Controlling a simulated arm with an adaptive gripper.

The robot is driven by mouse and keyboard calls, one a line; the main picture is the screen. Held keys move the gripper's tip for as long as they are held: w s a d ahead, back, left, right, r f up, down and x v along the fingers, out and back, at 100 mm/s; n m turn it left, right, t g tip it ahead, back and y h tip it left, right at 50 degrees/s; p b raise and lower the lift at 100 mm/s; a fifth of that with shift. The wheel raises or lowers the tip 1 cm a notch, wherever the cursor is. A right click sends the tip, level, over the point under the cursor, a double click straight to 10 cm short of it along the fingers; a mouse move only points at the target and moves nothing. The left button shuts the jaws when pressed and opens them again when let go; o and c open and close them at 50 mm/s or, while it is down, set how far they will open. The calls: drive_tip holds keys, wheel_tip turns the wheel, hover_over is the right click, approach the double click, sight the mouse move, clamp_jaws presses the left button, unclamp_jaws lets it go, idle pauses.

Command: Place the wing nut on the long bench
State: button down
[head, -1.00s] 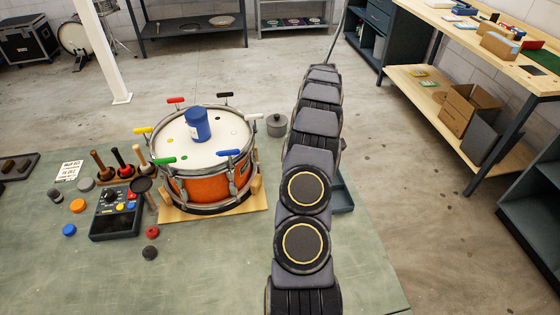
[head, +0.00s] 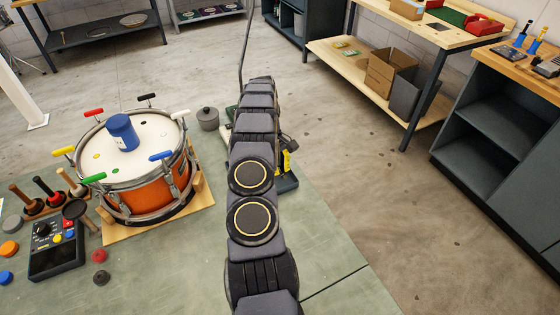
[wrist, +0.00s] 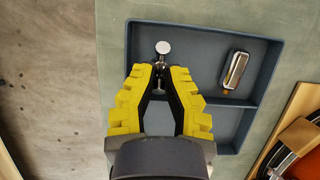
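In the wrist view a small shiny metal piece (wrist: 162,50) lies in a blue-grey compartment tray (wrist: 205,33). It has a round bright head and a narrow stem; it may be the wing nut, but its shape is not clear. My gripper (wrist: 164,69) has its yellow fingers apart, with the stem in line with the gap between the tips. I cannot tell whether they touch it. In the head view my gripper's yellow part (head: 284,161) shows beside my arm, which hides most of the tray. A long wood-topped bench (head: 462,41) stands at the upper right.
A silver oblong fitting (wrist: 236,70) lies in the same tray compartment, to the right. An orange drum (head: 150,190) with a blue jar (head: 122,133) stands on the green table. A dark cabinet (head: 500,125) with a wooden top is at the right. Open floor lies between.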

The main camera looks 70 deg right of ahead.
drive_tip(key=shift+f, duration=0.55)
drive_tip(key=shift+f, duration=0.35)
drive_tip(key=c, duration=1.1)
unclamp_jaws()
drive_tip(key=shift+d+r, duration=0.1)
drive_tip(key=shift+v, duration=5.9)
drive_tip(key=shift+w, duration=0.1)
